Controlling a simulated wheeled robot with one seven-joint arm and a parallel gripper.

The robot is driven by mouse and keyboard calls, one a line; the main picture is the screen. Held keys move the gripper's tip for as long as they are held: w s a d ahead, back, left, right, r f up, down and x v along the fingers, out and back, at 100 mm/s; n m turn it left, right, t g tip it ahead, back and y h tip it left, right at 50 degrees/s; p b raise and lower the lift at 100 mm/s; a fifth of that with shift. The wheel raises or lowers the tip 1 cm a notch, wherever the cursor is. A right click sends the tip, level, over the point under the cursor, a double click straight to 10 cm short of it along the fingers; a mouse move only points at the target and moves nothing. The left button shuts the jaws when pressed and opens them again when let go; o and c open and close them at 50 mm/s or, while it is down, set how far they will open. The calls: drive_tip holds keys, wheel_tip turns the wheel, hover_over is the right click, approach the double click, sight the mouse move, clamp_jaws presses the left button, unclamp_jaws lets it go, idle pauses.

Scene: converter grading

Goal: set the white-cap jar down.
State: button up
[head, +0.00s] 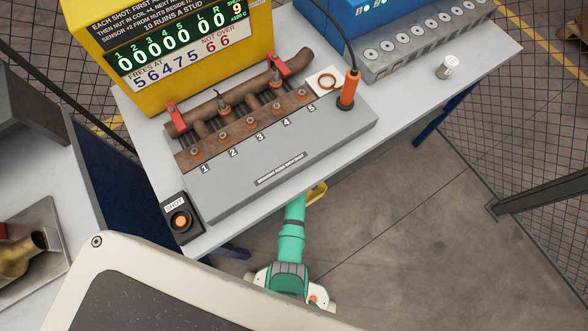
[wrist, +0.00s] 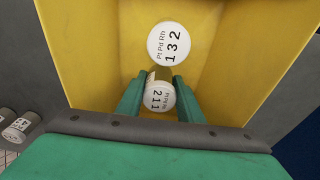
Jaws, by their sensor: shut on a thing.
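My gripper (wrist: 158,90) shows in the wrist view with its two green fingers closed on the sides of a white-cap jar (wrist: 159,98). The cap is marked "Pt Pd Rh" and "2 1 1". The held jar is inside or over a yellow bin (wrist: 95,45); its base is hidden, so I cannot tell whether it touches the bottom. In the head view my teal arm reaches under the bench's front edge, where a bit of the yellow bin (head: 317,193) shows; the fingers are hidden there.
The bench (head: 415,105) carries a grey fixture (head: 280,150) with a rusty manifold, a shot button (head: 180,221), a yellow display box (head: 180,50) and a small pale jar (head: 447,67) at the right. Grey labelled cylinders (wrist: 20,127) are at the wrist view's left edge.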

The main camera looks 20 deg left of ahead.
drive_tip(key=shift+f, duration=0.25)
drive_tip(key=o, duration=1.2)
drive_tip(key=shift+r, duration=0.15)
drive_tip(key=shift+s+d+r, duration=0.1)
drive_tip(key=shift+d+r, duration=0.05)
drive_tip(key=shift+r, duration=1.1)
drive_tip(key=shift+s+d+r, duration=0.1)
drive_tip(key=shift+d+r, duration=0.05)
drive_tip(key=shift+r, duration=1.1)
drive_tip(key=shift+s+d+r, duration=0.1)
drive_tip(key=shift+d+r, duration=0.05)
drive_tip(key=shift+r, duration=1.1)
